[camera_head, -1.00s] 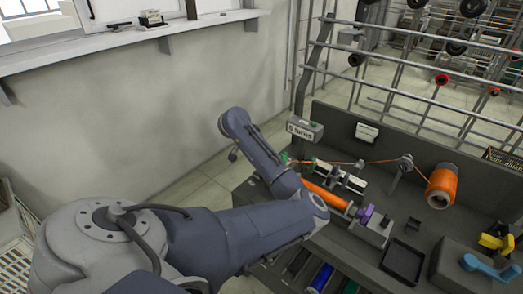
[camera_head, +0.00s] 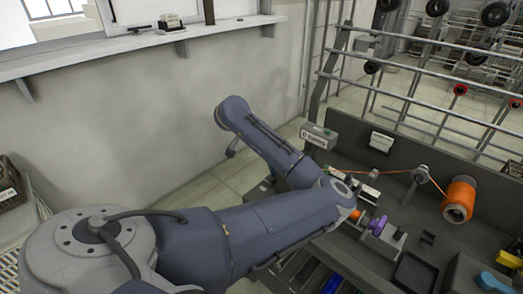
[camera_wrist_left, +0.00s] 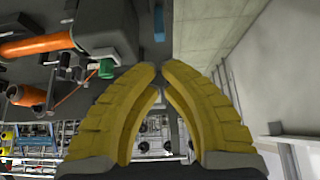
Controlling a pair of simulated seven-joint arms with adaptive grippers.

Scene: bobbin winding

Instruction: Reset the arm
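My left arm (camera_head: 258,232) reaches across the head view from lower left, its elbow in front of the winding machine and its forearm folded back up and left. The left gripper is not visible there. In the left wrist view its two yellow fingers (camera_wrist_left: 162,68) curve in until the tips nearly meet, with nothing between them. My right gripper is in neither view. On the machine, an orange bobbin (camera_head: 355,215) is mostly hidden behind my elbow, beside a purple part (camera_head: 378,226). An orange thread spool (camera_head: 458,200) stands at right, its thread running left. The bobbin also shows in the wrist view (camera_wrist_left: 38,46).
A dark tray (camera_head: 413,272) and yellow and blue items (camera_head: 494,283) lie on the bench at right. A metal rack (camera_head: 440,90) stands behind. A wall shelf (camera_head: 140,48) runs along the upper left. Floor beside the wall is clear.

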